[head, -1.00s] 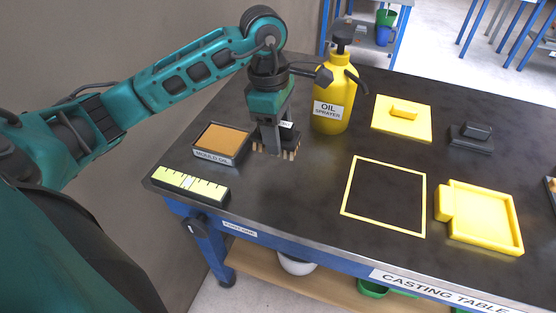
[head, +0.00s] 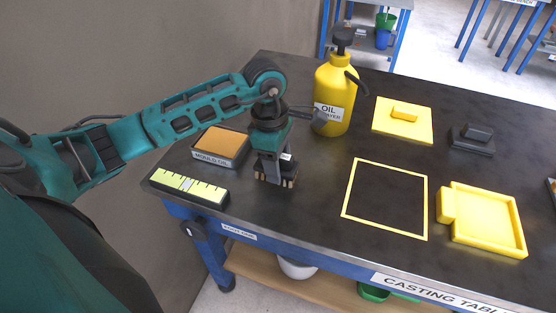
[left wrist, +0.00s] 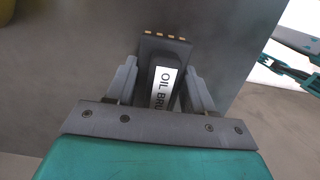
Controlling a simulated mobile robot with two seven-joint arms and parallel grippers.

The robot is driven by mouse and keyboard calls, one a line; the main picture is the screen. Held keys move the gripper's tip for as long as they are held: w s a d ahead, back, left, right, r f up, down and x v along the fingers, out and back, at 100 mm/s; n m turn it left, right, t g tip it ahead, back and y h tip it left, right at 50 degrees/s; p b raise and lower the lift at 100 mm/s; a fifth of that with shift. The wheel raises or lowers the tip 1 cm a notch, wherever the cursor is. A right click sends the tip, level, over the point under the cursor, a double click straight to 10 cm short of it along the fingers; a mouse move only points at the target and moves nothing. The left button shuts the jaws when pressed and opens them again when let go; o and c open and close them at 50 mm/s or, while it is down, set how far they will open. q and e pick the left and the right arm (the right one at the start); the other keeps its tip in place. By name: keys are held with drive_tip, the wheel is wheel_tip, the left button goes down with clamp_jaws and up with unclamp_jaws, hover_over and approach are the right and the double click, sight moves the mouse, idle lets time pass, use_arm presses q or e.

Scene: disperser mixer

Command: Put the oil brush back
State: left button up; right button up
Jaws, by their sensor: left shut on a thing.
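The oil brush (head: 276,179) is a dark block with light bristle tufts along its lower edge. My left gripper (head: 273,158) is shut on it from above, bristles down. In the head view it is over the left part of the casting table, right of the mould oil tray; I cannot tell whether the bristles touch the top. In the left wrist view the brush (left wrist: 164,65), with a white label reading "OIL BRU", sits between the two fingers (left wrist: 162,88).
The mould oil tray (head: 219,158) and a yellow-green scaled block (head: 188,187) are at the left. The yellow oil sprayer (head: 334,98) stands behind the gripper. A yellow square outline (head: 345,190), yellow mould parts (head: 484,222) and a dark block (head: 471,143) are to the right.

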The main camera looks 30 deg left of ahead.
use_arm(q)
drive_tip(key=o, duration=1)
drive_tip(key=shift+r+p, duration=0.15)
drive_tip(key=shift+p, duration=0.15)
wheel_tip(320, 180, up, 12)
drive_tip(key=a, duration=0.1)
drive_tip(key=shift+s+a+p, duration=0.15)
drive_tip(key=shift+a+p, duration=0.05)
drive_tip(key=shift+p, duration=0.1)
use_arm(e)
drive_tip(key=shift+s+d+r, duration=0.1)
drive_tip(key=shift+s+d, duration=0.05)
drive_tip(key=shift+d, duration=0.15)
